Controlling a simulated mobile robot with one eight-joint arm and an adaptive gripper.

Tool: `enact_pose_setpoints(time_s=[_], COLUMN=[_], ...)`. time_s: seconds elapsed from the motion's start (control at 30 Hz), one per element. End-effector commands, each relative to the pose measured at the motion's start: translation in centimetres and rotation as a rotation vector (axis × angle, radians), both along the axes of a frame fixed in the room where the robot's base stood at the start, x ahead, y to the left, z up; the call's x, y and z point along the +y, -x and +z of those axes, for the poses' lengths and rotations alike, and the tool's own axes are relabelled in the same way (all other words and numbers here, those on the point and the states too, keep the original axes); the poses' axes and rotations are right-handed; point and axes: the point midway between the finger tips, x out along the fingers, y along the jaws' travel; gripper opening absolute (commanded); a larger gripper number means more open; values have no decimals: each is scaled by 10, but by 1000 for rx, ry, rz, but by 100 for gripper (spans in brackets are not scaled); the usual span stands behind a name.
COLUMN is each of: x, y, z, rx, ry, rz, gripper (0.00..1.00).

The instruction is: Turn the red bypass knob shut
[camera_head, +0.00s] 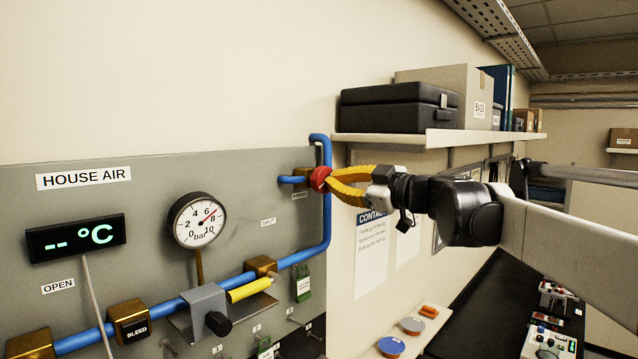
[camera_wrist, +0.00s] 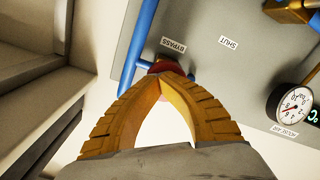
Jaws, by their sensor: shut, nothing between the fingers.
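The red bypass knob (camera_head: 320,179) sits on the blue pipe branch at the right end of the grey House Air panel. My gripper (camera_head: 326,180) has yellow fingers that reach the knob from the right, with their tips at or very near it. In the wrist view the fingers (camera_wrist: 161,76) meet at the tips, and part of the red knob (camera_wrist: 163,67) shows just beyond them. The fingers cover much of the knob, so I cannot tell its turn angle or whether the tips touch it. The BYPASS label (camera_wrist: 173,45) is beside it.
A pressure gauge (camera_head: 200,220), a yellow lever (camera_head: 250,289) and a brass bleed block (camera_head: 128,321) are on the panel to the left. A shelf (camera_head: 430,138) with a black case (camera_head: 398,108) juts out above my gripper. A dark bench (camera_head: 468,312) lies below.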

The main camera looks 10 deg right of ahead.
Motion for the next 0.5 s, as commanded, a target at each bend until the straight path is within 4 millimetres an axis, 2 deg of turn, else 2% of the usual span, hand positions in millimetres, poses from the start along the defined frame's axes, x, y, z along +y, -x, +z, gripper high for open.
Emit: enact_pose_setpoints(time_s=[0.23, 0.5], x=[0, 0], y=[0, 0], z=[4, 5], rx=[-241, -290], ry=[332, 400], rz=[0, 0], gripper=[0, 0])
